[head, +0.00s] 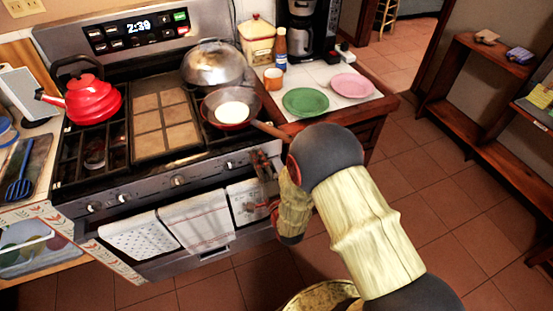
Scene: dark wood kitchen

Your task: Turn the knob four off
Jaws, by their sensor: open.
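The stove (140,215) has a row of round knobs along its front panel. From the left, knobs show at the first (91,207), second (122,197), third (177,181) and fourth (231,166) places. I cannot tell how far any knob is turned. My gripper (256,187) is open at the right end of the stove front, just right of the fourth visible knob. It partly covers the panel's right end, so another knob there may be hidden. I cannot tell whether it touches anything.
A frying pan (219,118) sits on the right burners, its handle reaching over the front edge above my gripper. A domed metal lid (214,64) and a red kettle (92,101) are on the stove. Towels (196,222) hang below the knobs. The floor (430,190) at right is clear.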

